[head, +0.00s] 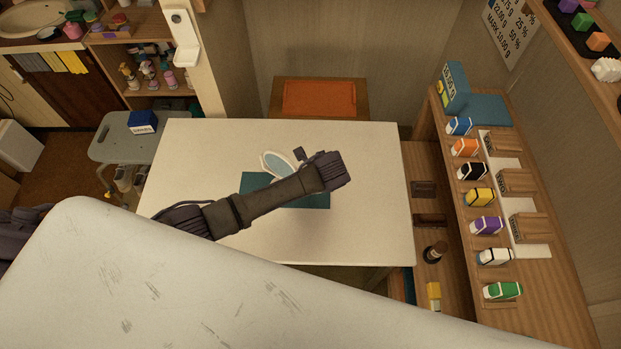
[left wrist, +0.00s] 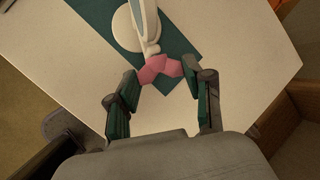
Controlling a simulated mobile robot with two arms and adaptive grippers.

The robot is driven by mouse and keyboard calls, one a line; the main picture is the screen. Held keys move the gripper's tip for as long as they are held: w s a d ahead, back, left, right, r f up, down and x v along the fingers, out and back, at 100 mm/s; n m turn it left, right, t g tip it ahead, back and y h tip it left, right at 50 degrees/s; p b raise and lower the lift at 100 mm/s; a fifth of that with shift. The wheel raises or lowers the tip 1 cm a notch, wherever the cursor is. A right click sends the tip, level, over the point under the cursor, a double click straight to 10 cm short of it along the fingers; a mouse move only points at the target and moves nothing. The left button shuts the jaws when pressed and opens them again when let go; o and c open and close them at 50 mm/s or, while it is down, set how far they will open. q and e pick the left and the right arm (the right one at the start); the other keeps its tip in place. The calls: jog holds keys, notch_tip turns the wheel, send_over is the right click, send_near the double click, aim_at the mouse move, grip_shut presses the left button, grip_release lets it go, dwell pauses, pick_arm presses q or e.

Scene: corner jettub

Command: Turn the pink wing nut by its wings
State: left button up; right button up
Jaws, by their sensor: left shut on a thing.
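The pink wing nut (left wrist: 160,68) sits at the joint of a white stand in the left wrist view. The stand's round white base (left wrist: 122,30) rests on a teal mat (left wrist: 178,42). In the head view an oval, white-rimmed mirror-like piece (head: 277,163) shows behind my left wrist, and the mat (head: 315,201) lies under it. My left gripper (left wrist: 160,71) is shut on the wing nut, with a finger at each side of its wings. In the head view my left arm hides the wing nut and the fingers. My right gripper is in neither view.
The pale table (head: 365,220) is mostly clear around the mat. A wooden shelf (head: 545,285) with several coloured boxes stands at the right. An orange-topped stool (head: 318,97) stands behind the table, and a grey trolley (head: 115,149) at the left.

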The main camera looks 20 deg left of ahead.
pick_arm(q)
jog(key=shift+s+t, duration=0.1)
jog(key=shift+t, duration=0.2)
jog(key=n+t+b, duration=0.1)
jog(key=t+b, duration=0.3)
jog(key=b, duration=0.3)
jog(key=s+f+n+t+b, duration=0.1)
jog(key=t+b, duration=0.3)
jog(key=b, duration=0.4)
jog(key=f+n+t+b, duration=0.1)
jog(key=t+b, duration=0.3)
jog(key=b, duration=0.4)
jog(key=shift+s+a+f+n+t+h, duration=0.15)
jog(key=shift+a+f+n+t+h, duration=0.1)
jog(key=shift+n+t+h, duration=0.15)
jog(key=shift+r+t+b, duration=0.2)
jog(key=shift+t+b, duration=0.1)
jog(key=shift+b, duration=0.6)
jog(key=o, duration=1.2)
